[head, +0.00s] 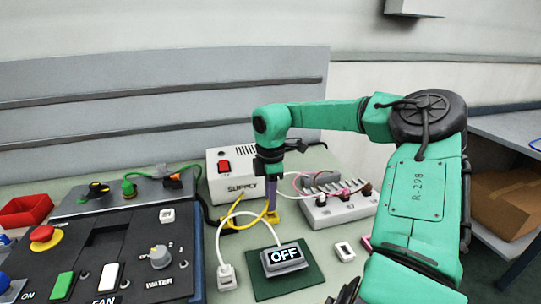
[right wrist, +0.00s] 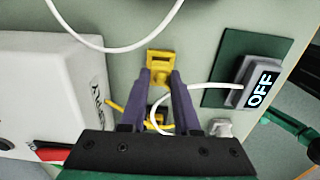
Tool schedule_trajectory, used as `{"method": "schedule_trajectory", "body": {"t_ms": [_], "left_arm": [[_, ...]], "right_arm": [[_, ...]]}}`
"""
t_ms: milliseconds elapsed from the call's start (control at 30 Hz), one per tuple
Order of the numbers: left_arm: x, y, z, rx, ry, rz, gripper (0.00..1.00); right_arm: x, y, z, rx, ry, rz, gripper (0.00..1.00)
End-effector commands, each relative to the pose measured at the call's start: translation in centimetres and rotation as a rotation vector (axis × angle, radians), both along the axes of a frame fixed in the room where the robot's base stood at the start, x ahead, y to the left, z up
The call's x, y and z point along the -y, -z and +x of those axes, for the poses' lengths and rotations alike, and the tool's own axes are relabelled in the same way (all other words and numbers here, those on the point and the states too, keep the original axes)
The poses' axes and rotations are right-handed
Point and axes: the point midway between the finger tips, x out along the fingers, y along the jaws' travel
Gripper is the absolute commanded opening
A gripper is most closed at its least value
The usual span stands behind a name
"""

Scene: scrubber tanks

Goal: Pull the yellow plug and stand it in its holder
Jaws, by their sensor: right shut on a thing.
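My right gripper (head: 271,205) points down in front of the white supply box, with its purple fingers around something yellow. In the right wrist view, the fingertips (right wrist: 160,75) close on a yellow piece (right wrist: 160,64), which I take to be the yellow plug at its holder. Plug and holder cannot be told apart clearly here. The yellow piece also shows low at the table in the head view (head: 273,217). A second yellow and dark part (right wrist: 156,118) shows between the fingers, near a yellow cable (head: 238,227). My left gripper is not in view.
The supply box (head: 218,168) stands close behind. A grey socket strip (head: 338,206) is to the right. The OFF switch (head: 284,259) sits on a green mat in front. A white cable arches close to the gripper. A control panel (head: 130,240) fills the left.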

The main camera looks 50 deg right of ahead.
Motion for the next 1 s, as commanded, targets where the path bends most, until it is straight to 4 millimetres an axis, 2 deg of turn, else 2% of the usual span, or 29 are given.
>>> {"method": "schedule_trajectory", "body": {"t_ms": [533, 1000], "left_arm": [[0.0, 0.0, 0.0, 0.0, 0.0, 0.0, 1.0], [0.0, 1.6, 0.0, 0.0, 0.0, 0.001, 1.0]], "right_arm": [[0.1, -0.1, 0.0, 0.001, 0.0, 0.0, 0.0], [0.1, 2.1, 0.0, 0.0, 0.0, 0.0, 0.0]]}}
